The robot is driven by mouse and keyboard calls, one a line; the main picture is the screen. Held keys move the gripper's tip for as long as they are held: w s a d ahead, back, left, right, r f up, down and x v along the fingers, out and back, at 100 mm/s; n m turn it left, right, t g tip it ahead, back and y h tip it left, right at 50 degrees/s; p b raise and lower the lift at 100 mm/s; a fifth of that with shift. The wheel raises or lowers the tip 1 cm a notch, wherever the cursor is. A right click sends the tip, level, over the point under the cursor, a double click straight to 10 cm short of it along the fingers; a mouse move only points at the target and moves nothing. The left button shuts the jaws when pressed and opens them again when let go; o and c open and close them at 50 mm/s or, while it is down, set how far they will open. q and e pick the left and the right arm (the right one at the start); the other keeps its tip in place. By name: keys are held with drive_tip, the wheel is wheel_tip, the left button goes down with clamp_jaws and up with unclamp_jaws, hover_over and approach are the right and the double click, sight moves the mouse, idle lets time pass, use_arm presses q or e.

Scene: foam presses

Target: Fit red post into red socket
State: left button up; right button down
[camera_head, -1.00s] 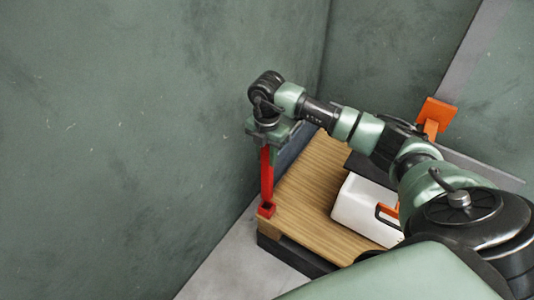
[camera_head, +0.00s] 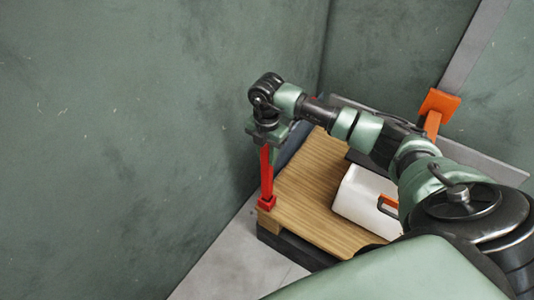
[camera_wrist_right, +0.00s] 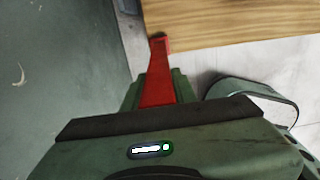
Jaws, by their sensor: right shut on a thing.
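The red post (camera_head: 266,172) hangs nearly upright below my right gripper (camera_head: 267,138), which is shut on its upper part. The red socket (camera_head: 266,203) is a small square piece at the near left corner of the wooden top. In the head view the post's lower end meets the socket; I cannot tell whether it is inside or just above. In the right wrist view the post (camera_wrist_right: 158,90) runs up from between the fingers (camera_wrist_right: 155,84) to the wooden corner, where the socket (camera_wrist_right: 161,41) shows. My left gripper is not in view.
The wooden top (camera_head: 312,190) lies on a dark base. A white box (camera_head: 358,198) with an orange handle stands on it at the right. An orange piece (camera_head: 437,105) stands behind my right arm. A green wall (camera_head: 130,140) is close on the left.

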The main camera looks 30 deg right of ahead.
idle(0.8)
use_arm(q)
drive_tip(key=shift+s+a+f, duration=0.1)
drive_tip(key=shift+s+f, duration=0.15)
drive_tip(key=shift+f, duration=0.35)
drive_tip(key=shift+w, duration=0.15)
drive_tip(key=shift+p, duration=0.3)
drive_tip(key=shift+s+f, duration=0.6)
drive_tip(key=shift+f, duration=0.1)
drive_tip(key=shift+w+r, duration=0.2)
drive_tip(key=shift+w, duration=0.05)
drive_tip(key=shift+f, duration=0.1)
